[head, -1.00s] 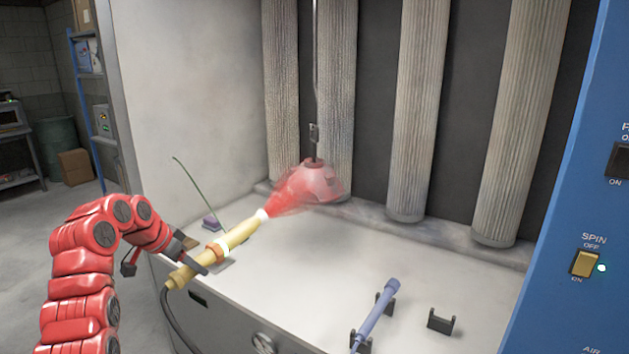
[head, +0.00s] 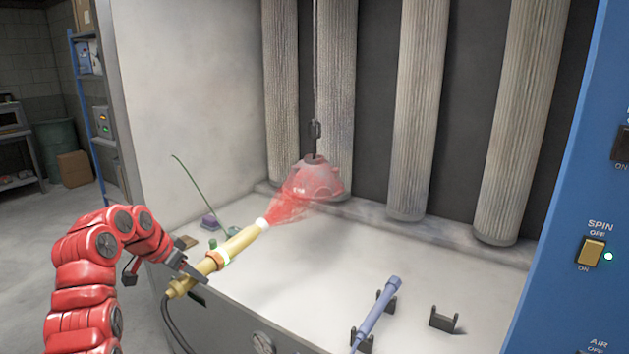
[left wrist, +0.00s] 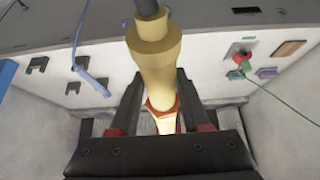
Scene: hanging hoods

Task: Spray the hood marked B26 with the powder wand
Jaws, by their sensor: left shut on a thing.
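My left gripper (head: 196,268) is shut on the yellow powder wand (head: 238,243), which also shows between the jaws in the left wrist view (left wrist: 157,62). The wand points up and to the right, and a red powder cloud (head: 284,206) comes from its pale tip. The cloud reaches a hood (head: 314,180) that hangs from a rod in the booth. The hood looks red over most of its visible side. I cannot read a B26 mark on it. My right gripper is not in view.
A blue wand (head: 378,312) rests on dark brackets at the booth's front; an empty bracket (head: 443,322) stands to its right. Ribbed filter columns (head: 416,110) line the back. The blue panel (head: 585,190) at right has a SPIN switch (head: 592,252) with a lit lamp.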

